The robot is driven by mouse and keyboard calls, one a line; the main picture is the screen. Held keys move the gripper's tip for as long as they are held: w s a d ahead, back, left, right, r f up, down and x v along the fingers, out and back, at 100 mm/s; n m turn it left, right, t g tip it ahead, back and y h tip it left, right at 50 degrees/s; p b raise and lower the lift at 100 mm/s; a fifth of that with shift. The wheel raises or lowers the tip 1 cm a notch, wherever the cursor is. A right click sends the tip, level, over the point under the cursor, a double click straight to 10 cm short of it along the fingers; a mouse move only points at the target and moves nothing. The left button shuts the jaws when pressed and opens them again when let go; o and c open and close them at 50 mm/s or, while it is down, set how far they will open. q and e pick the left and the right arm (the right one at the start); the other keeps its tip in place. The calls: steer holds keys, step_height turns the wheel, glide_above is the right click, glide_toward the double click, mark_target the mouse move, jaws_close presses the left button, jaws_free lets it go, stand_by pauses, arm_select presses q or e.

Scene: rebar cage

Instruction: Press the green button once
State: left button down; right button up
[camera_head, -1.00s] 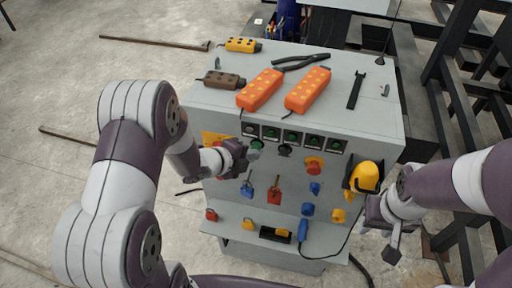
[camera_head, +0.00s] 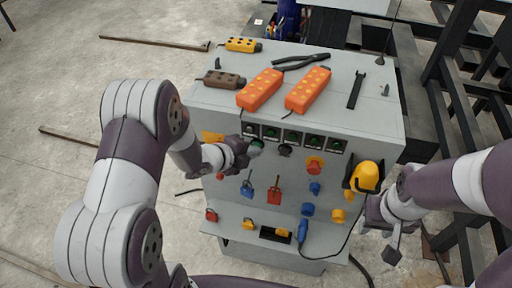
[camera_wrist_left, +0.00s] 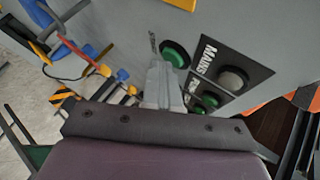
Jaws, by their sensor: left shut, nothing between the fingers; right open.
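A round green button (camera_wrist_left: 176,54) is on the grey panel in the left wrist view, just beside my left fingertips. In the head view a green button (camera_head: 257,144) shows right at the fingertips. My left gripper (camera_head: 249,149) is shut and empty; its closed fingers (camera_wrist_left: 160,80) also show in the left wrist view. I cannot tell whether they touch the button. Another green button (camera_wrist_left: 209,101) sits on a black plate lower right. My right gripper (camera_head: 392,238) is open and empty, low at the right of the cabinet.
The grey cabinet (camera_head: 225,105) carries orange power strips (camera_head: 262,90), pliers (camera_head: 300,61) and a wrench (camera_head: 356,90) on top. Its front has several black switch plates (camera_head: 292,136), a red knob (camera_head: 314,166), a yellow helmet (camera_head: 366,177) and hanging tools. Dark metal frames stand at the right.

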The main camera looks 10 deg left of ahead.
arm_select(q)
steer(key=shift+w, duration=0.2)
steer(key=shift+s, duration=1.2)
steer(key=shift+s, duration=0.1)
steer(key=shift+s+a, duration=0.15)
steer(key=shift+s, duration=2.3)
